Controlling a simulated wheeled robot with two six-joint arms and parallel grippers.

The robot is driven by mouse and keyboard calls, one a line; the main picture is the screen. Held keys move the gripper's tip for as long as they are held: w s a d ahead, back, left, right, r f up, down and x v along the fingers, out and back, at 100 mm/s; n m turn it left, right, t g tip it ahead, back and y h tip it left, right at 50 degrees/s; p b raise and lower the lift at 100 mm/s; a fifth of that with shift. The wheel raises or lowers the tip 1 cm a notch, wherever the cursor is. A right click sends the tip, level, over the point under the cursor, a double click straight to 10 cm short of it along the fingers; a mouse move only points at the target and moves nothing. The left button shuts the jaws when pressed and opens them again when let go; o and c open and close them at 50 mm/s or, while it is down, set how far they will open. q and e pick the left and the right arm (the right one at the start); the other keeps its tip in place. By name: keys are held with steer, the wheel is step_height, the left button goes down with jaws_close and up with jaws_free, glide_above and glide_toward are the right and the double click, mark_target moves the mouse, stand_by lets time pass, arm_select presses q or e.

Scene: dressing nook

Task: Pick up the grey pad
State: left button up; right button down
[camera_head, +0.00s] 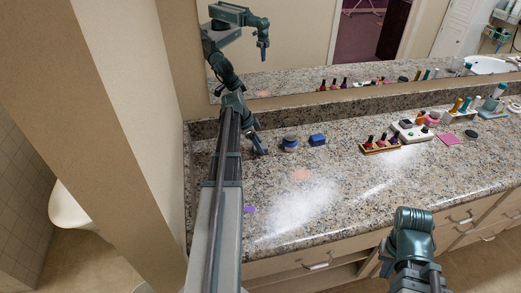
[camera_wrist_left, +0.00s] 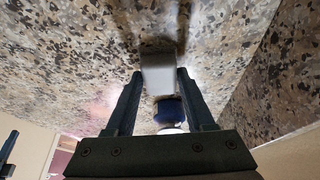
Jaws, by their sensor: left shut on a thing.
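The grey pad (camera_wrist_left: 158,75) shows in the left wrist view as a small pale block between the two fingers. My left gripper (camera_wrist_left: 159,76) is shut on it, a finger at each side, close to the speckled counter. In the head view my left gripper (camera_head: 257,145) is at the back left of the counter, and I cannot make out the pad there. Part of my right arm (camera_head: 412,240) shows at the lower right in front of the counter. Its fingers are not visible.
A blue-lidded jar (camera_head: 290,142) and a blue block (camera_head: 317,140) stand just right of my left gripper. A wooden rack of bottles (camera_head: 380,146) and a white tray (camera_head: 411,133) are further right. A pink disc (camera_head: 301,175) lies mid-counter. A mirror backs the counter.

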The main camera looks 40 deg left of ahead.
mark_target(264, 146)
arm_select(q)
steer(key=shift+r, duration=0.15)
jaws_close()
steer(key=shift+r+p, duration=0.6)
steer(key=shift+p, duration=0.1)
step_height(264, 146, up, 3)
steer(key=p, duration=0.3)
steer(key=shift+s+d+f+b, duration=0.15)
steer(key=shift+s+d+f, duration=0.1)
steer(key=shift+s, duration=0.4)
steer(key=shift+s+d+f+b, duration=0.1)
steer(key=shift+s+d+b, duration=0.1)
steer(key=shift+s, duration=0.4)
steer(key=s+d, duration=0.1)
steer(key=s, duration=0.3)
steer(key=s+d+p, duration=0.1)
steer(key=s+d, duration=0.1)
steer(key=s, duration=0.2)
steer(key=s+d+r, duration=0.1)
steer(key=s, duration=0.3)
steer(key=shift+s+d+r, duration=0.1)
steer(key=shift+s+d, duration=0.05)
steer(key=shift+s, duration=0.2)
steer(key=o, duration=0.6)
jaws_free()
steer(key=c, duration=0.5)
